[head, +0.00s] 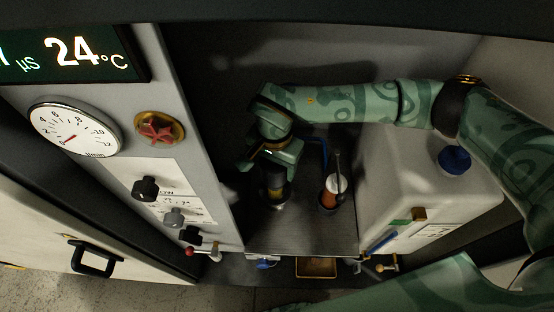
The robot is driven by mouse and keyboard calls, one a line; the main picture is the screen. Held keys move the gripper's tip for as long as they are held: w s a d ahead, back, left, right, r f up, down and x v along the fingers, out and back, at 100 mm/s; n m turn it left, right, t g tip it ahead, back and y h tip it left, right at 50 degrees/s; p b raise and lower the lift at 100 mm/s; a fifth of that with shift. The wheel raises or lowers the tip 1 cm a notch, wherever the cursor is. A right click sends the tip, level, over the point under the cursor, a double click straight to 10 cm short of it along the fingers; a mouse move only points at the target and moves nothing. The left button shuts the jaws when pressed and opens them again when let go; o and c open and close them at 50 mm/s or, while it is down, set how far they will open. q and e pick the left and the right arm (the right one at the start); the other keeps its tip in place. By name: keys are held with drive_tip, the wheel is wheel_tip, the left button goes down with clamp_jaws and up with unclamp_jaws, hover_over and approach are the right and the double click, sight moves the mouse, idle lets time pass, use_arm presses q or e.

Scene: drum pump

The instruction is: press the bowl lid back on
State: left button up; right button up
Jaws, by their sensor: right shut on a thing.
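My right gripper (272,165) is over the grey floor of the bay, pointing down. It is shut on a dark, round piece that looks like the bowl lid (272,178). A yellowish, shiny round body, perhaps the bowl (275,193), shows just below it. The fingers and shadow hide where the two meet, so I cannot tell whether the lid is seated or apart. My left gripper is not in view.
An orange and white cylinder (331,190) with a dark rod stands to the right. Beyond it is a white tank (400,180) with a blue cap (454,159). A grey panel with a gauge (73,129) and knobs borders the left. A yellow tray (316,267) lies in front.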

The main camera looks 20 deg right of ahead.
sight(276, 181)
drive_tip(key=shift+d+f+b, duration=0.1)
drive_tip(key=shift+f+b, duration=0.4)
drive_tip(key=shift+f, duration=0.45)
wheel_tip(276, 181, down, 2)
drive_tip(key=shift+f+b, duration=0.15)
drive_tip(key=shift+b, duration=0.3)
drive_tip(key=shift+f+b, duration=0.4)
drive_tip(key=shift+f, duration=0.7)
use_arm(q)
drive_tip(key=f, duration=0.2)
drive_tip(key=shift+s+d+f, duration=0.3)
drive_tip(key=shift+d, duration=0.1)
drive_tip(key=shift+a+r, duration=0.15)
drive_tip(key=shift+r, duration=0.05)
use_arm(e)
drive_tip(key=shift+r, duration=0.1)
use_arm(q)
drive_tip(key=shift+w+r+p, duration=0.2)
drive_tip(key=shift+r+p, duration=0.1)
drive_tip(key=shift+p, duration=0.3)
use_arm(e)
drive_tip(key=shift+f, duration=0.75)
